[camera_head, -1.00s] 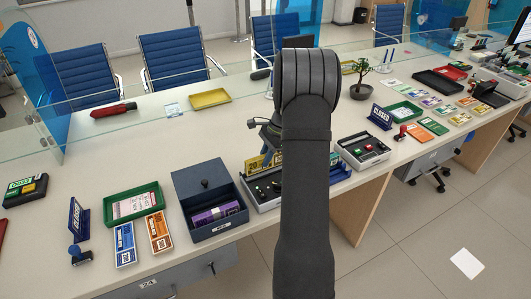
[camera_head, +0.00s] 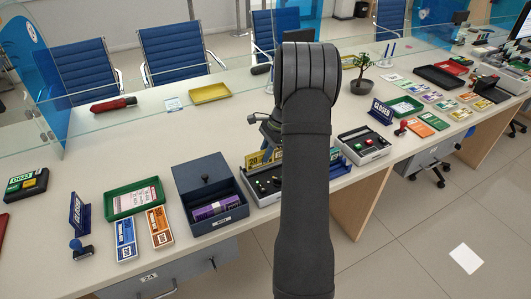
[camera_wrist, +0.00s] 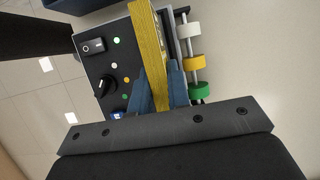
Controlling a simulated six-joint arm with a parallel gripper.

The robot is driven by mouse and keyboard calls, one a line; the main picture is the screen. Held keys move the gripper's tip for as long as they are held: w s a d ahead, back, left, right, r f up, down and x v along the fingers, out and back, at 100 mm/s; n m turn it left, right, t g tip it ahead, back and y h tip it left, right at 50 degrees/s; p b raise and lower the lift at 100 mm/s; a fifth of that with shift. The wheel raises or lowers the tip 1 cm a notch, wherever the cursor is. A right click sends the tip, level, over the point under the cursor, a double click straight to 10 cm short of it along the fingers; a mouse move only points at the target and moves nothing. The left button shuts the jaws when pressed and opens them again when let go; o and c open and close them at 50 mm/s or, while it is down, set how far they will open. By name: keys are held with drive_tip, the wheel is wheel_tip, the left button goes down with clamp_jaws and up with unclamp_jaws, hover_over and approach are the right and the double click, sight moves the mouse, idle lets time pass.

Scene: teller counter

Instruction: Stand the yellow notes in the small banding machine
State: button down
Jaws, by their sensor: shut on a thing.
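The yellow notes (camera_wrist: 150,45) are a thick stack seen edge-on in the wrist view, upright between the blue fingers of my gripper (camera_wrist: 159,82), which is shut on them. In the head view their face with a "20" (camera_head: 255,159) shows at the small banding machine (camera_head: 266,187), left of my arm. In the wrist view the machine's dark panel (camera_wrist: 112,75) with knob, switch and lights lies left of the notes. White, yellow and green rollers on a rod are to their right. How deep the notes sit in the machine is hidden.
An open dark blue box (camera_head: 217,225) with a purple bundle stands close left of the machine. A grey device (camera_head: 363,146) with red and green buttons stands to the right. A yellow tray (camera_head: 210,93) lies farther back. The counter behind the box is clear.

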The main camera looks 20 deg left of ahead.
drive_tip(key=shift+f, duration=0.2)
drive_tip(key=shift+f, duration=0.9)
drive_tip(key=c, duration=1.3)
unclamp_jaws()
drive_tip(key=shift+r, duration=3.55)
wheel_tip(320, 180, down, 7)
drive_tip(key=shift+r, duration=0.25)
